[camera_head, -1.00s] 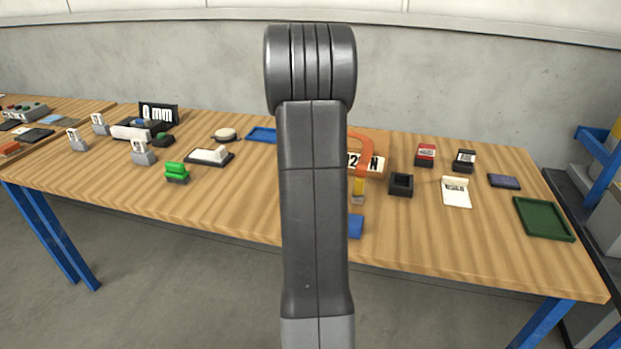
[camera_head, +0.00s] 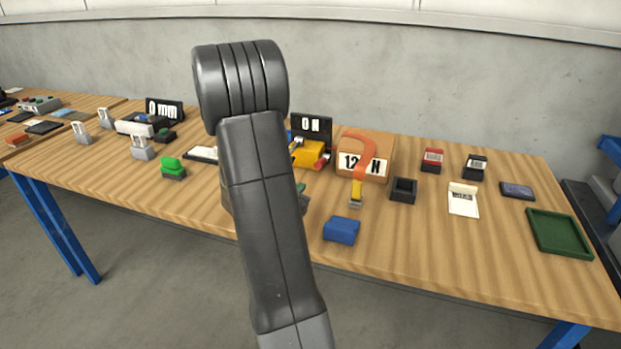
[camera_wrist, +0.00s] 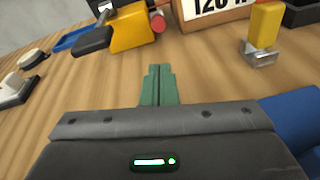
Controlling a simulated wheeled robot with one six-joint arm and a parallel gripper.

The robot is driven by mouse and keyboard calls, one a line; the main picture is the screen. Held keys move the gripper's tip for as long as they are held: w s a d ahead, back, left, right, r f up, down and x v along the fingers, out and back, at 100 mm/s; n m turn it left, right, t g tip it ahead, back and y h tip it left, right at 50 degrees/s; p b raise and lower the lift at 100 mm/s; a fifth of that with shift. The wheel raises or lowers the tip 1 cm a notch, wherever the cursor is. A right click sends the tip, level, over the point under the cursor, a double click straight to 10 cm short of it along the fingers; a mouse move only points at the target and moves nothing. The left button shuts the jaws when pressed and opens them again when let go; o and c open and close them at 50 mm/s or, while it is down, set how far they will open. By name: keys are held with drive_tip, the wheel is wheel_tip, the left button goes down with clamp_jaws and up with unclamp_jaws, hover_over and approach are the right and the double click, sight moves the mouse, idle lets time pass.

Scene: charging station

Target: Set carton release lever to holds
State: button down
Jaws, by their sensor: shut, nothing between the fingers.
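A brown carton (camera_head: 366,148) with a white "12… N" label stands at the back of the table. An orange curved piece (camera_head: 362,148) crosses its front. Below it a small yellow lever-like part (camera_head: 357,190) stands upright on a grey foot; it also shows in the wrist view (camera_wrist: 264,26). I cannot tell for sure that this is the release lever. My gripper's green fingers (camera_wrist: 157,86) are shut and empty above bare wood, left of the yellow part and apart from it. In the head view my arm hides most of the gripper.
A yellow gauge (camera_head: 309,154) with a dark handle and an "0 N" display (camera_head: 311,126) stands left of the carton. A blue block (camera_head: 341,230) lies in front, close to my gripper's right. A black open box (camera_head: 403,190) stands right of the yellow part.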

drive_tip(key=p, duration=0.2)
approach(322, 163)
drive_tip(key=w+f, duration=0.4)
drive_tip(key=w, duration=0.1)
drive_tip(key=shift+d+f, duration=0.15)
idle(0.4)
